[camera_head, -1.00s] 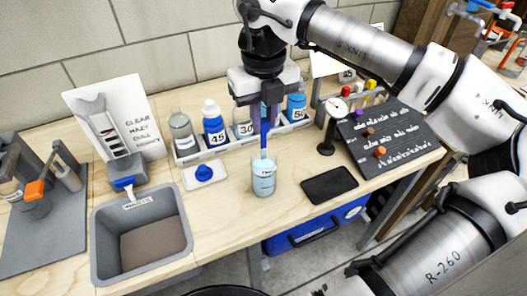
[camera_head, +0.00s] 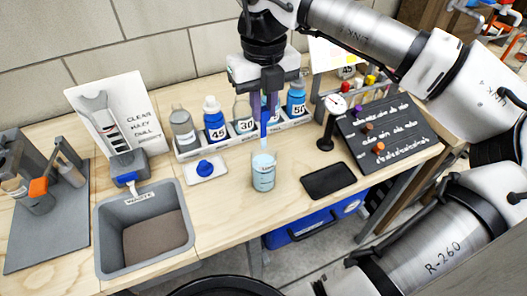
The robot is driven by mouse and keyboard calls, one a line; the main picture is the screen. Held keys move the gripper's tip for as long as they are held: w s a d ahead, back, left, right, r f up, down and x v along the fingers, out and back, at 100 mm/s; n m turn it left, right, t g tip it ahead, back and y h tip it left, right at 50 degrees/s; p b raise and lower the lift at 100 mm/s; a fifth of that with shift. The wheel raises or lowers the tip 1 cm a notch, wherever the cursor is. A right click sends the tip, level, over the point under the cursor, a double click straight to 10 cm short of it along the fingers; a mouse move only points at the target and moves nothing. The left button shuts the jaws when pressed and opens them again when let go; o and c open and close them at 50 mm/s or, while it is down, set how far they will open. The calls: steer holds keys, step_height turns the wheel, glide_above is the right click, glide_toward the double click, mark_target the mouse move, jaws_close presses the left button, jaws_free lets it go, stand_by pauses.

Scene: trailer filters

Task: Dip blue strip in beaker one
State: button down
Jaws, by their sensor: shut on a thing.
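My gripper (camera_head: 265,95) is shut on the blue strip (camera_head: 264,125) and points straight down. The strip hangs upright below the fingers, blue above with a pale lower end. A small clear beaker (camera_head: 263,180) with pale blue liquid and markings stands on the bench directly under it. The pale end of the strip reaches the beaker's mouth. I cannot tell whether it is inside the rim or touches the liquid. No number can be read on this beaker.
A rack (camera_head: 205,148) of numbered bottles stands close behind the beaker. A white tile with a blue knob (camera_head: 205,168) lies to its left, a black pad (camera_head: 328,181) to its right. A grey waste bin (camera_head: 104,240) is at the left, a dark board (camera_head: 400,150) at the right.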

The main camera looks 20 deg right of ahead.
steer(key=shift+r+p, duration=1.55)
steer(key=shift+r, duration=1)
